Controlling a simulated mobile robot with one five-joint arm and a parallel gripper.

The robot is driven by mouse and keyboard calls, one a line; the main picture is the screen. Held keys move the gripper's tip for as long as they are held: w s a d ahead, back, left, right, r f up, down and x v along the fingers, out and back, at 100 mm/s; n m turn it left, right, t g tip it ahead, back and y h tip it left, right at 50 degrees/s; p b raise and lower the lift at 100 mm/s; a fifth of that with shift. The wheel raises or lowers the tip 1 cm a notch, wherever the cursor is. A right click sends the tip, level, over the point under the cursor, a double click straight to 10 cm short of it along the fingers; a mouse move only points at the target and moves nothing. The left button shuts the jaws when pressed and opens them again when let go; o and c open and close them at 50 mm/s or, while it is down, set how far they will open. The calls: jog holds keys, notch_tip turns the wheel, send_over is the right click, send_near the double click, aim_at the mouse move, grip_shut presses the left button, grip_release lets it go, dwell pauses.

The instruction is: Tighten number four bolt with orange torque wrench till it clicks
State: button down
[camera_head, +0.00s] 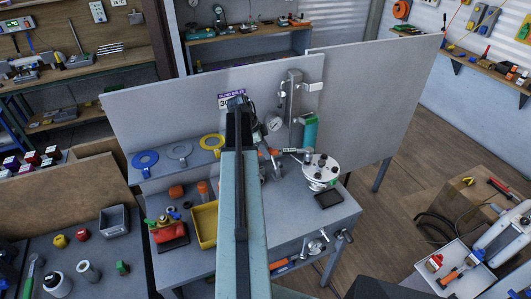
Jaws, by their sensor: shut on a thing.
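A round white flange (321,167) with dark bolt heads on its top stands on the grey workbench, right of my arm. Numbers on the bolts are too small to read, so I cannot tell which is number four. A tool with an orange handle (276,153), seemingly the torque wrench, lies roughly level, its dark shaft reaching right to the flange's back left edge. I cannot tell whether its head sits on a bolt. My gripper (265,155) is small and partly hidden beside my arm, shut at the orange handle.
A grey panel (160,110) with a sign stands behind the bench. A pressure gauge (274,122) and a teal cylinder (310,131) stand behind the flange. A black tray (329,199) lies in front of the flange.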

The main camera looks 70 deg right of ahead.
jog(key=shift+f+b, duration=0.9)
jog(key=shift+f, duration=0.15)
jog(key=shift+w+d+m+y, duration=0.25)
jog(key=shift+d+m, duration=0.25)
jog(key=shift+d, duration=0.3)
jog(key=shift+w+d+m+y, duration=0.15)
jog(key=shift+w+d+m, duration=0.15)
jog(key=shift+d+m, duration=0.35)
jog(key=c, duration=2)
grip_release()
jog(key=shift+s, duration=0.1)
grip_shut()
jog(key=shift+r+g, duration=0.4)
jog(key=shift+r, duration=0.05)
